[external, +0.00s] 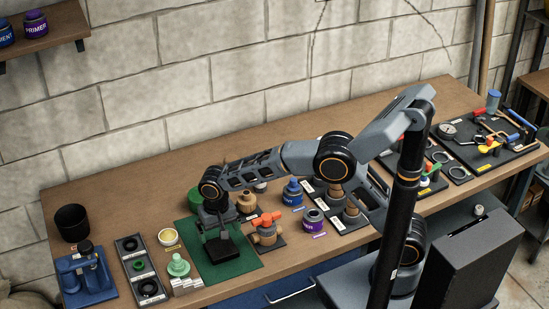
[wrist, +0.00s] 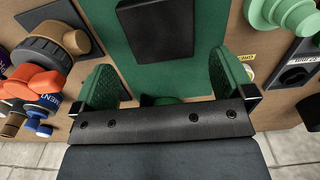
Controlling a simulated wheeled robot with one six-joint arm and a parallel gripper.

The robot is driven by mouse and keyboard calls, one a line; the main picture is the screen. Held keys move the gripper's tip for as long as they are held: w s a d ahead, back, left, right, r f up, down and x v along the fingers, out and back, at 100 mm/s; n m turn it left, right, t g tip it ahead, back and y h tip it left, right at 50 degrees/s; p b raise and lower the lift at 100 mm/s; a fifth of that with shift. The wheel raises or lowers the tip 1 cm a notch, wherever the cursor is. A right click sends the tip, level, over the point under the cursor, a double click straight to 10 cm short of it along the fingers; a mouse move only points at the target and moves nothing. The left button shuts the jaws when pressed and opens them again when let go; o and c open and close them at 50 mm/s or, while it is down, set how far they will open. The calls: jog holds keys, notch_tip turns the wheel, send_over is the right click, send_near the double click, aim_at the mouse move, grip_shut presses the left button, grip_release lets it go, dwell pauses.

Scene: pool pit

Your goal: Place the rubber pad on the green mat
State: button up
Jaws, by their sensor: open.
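The rubber pad, a flat black square (external: 222,249), lies on the green mat (external: 246,264) near its front part. In the wrist view the pad (wrist: 156,28) is at the top centre, with the green mat (wrist: 205,15) showing around it. My gripper (external: 213,228) is over the mat, just behind the pad in the external view. In the wrist view my gripper's two green fingers (wrist: 166,78) are spread apart, with the pad beyond their tips and nothing held between them. The gripper hides the back part of the mat.
An orange-handled valve (external: 265,228) stands close to the mat's right edge, and a pale green stepped fitting (external: 178,266) to its left. A black tray with rings (external: 143,270) and a blue vise (external: 84,276) are further left. A blue can (external: 292,192) stands behind the valve.

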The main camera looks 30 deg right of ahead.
aim_at(221, 246)
notch_tip(221, 246, up, 6)
dwell(0.4)
jog(key=w+d+r+t, duration=0.1)
jog(key=d+r, duration=0.3)
jog(key=d, duration=0.6)
jog(key=w+d+r+t, duration=0.1)
jog(key=w+d+r, duration=0.15)
jog(key=d, duration=0.75)
jog(key=s+d+t, duration=0.1)
jog(key=s+d, duration=0.5)
jog(key=d, duration=0.3)
jog(key=s+d+t, duration=0.1)
jog(key=s+d, duration=0.5)
jog(key=d, duration=0.4)
jog(key=shift+d+f, duration=0.25)
jog(key=shift+f, duration=0.2)
